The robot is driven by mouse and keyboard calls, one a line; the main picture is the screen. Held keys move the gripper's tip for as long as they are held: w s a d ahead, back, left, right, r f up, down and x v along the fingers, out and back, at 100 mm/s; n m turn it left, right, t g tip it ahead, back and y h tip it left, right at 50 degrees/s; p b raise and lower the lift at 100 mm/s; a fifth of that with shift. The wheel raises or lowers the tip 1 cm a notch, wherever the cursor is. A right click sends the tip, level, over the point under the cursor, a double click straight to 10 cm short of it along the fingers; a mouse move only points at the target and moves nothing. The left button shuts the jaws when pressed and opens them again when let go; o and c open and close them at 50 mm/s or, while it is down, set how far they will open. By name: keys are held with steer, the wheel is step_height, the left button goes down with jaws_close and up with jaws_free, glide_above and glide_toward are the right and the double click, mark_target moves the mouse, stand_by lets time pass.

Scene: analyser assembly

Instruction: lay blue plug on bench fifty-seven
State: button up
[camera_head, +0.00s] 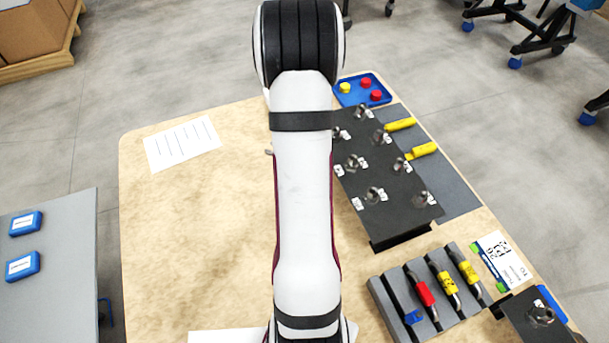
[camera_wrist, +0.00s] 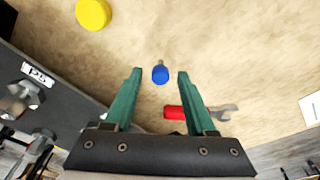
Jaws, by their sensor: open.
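The blue plug (camera_wrist: 160,75) shows in the wrist view, small and round with a short grey stem, against the tan bench top (camera_wrist: 235,50). My gripper (camera_wrist: 160,72) has two green fingers spread apart, one on each side of the plug. A gap shows between the plug and each finger, so neither appears to touch it. How high the fingertips are above the bench is hard to tell. In the head view my arm covers the middle of the bench (camera_head: 190,230), and neither the gripper nor the blue plug shows.
In the wrist view, a red-handled wrench (camera_wrist: 173,112) lies near the right finger, a yellow round piece (camera_wrist: 93,13) sits upper left, and a dark panel (camera_wrist: 60,100) with metal fittings is left. The head view shows a blue tray (camera_head: 345,98) and a grey tool holder (camera_head: 392,310); the left bench is mostly clear.

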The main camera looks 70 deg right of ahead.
step_height(320, 180, up, 11)
steer(key=a, duration=0.2)
steer(key=w+a+r+n, duration=0.4)
steer(key=w+a, duration=0.1)
steer(key=a, duration=0.6)
steer(key=s+a+r+n+y, duration=0.1)
steer(key=s+a+r+n, duration=0.1)
steer(key=a, duration=0.9)
steer(key=s+a+r+n+y, duration=0.2)
steer(key=s+a+n, duration=0.3)
steer(key=a, duration=0.7)
steer(key=shift+a+n+y, duration=0.2)
steer(key=shift+n+y, duration=0.1)
steer(key=shift+n, duration=0.5)
steer(key=o, duration=0.5)
steer(key=shift+o, duration=1)
steer(key=w+d+r, duration=0.1)
steer(key=w+d, duration=0.5)
steer(key=d, duration=0.3)
steer(key=shift+w+t, duration=0.25)
steer(key=shift+t, duration=0.05)
steer(key=s+d+m+h, duration=0.2)
steer(key=s+d, duration=0.1)
steer(key=d, duration=1.1)
steer(key=s+d+r+m, duration=0.1)
steer(key=s+d+m, duration=0.1)
steer(key=s+d, duration=0.65)
step_height(320, 180, down, 10)
steer(key=s, duration=0.1)
steer(key=shift+a, duration=0.3)
